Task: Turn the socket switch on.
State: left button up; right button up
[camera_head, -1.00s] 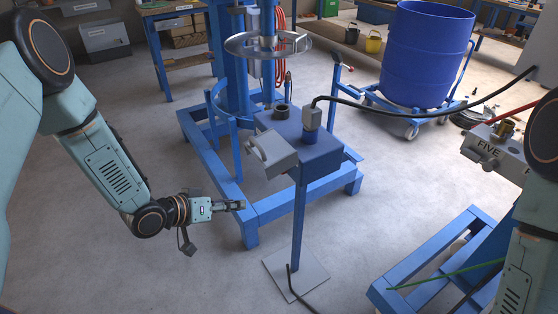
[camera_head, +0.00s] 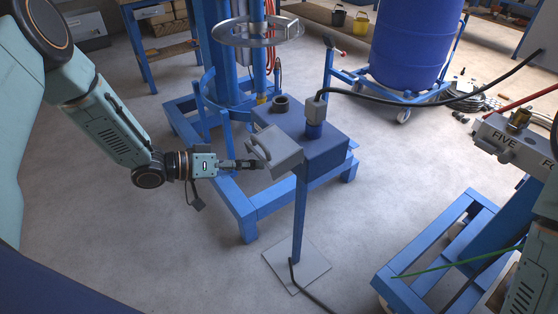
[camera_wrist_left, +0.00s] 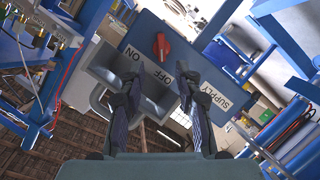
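The socket box (camera_head: 330,160) is a blue box on a blue post, with a grey hinged-looking cover (camera_head: 277,150) on its left side. Which mark the switch points at is unclear. My left gripper (camera_head: 255,163) is just left of the cover; whether it touches is unclear. In the wrist view its two fingers (camera_wrist_left: 162,80) stand apart with nothing held, below the red switch. My right gripper is outside the views.
A black cable runs from the plug (camera_head: 315,108) on top of the box to the right. Behind stands a blue mixer frame (camera_head: 225,180) with a metal ring (camera_head: 258,32). A blue drum (camera_head: 415,45) stands behind right. The floor at front left is clear.

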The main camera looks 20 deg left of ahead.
aim_at(282, 164)
pick_arm(q)
jog(key=b+x, duration=0.1)
jog(key=x, duration=0.5)
jog(key=shift+w+f+b, duration=0.1)
jog(key=shift+f+b, duration=0.05)
jog(key=shift+b, duration=0.25)
jog(key=shift+w+d+f, duration=0.1)
jog(key=shift+w+d, duration=0.25)
jog(key=shift+d, duration=0.2)
jog(key=shift+c, duration=0.2)
jog(key=shift+a, duration=0.15)
jog(key=c, duration=0.3)
grip_shut()
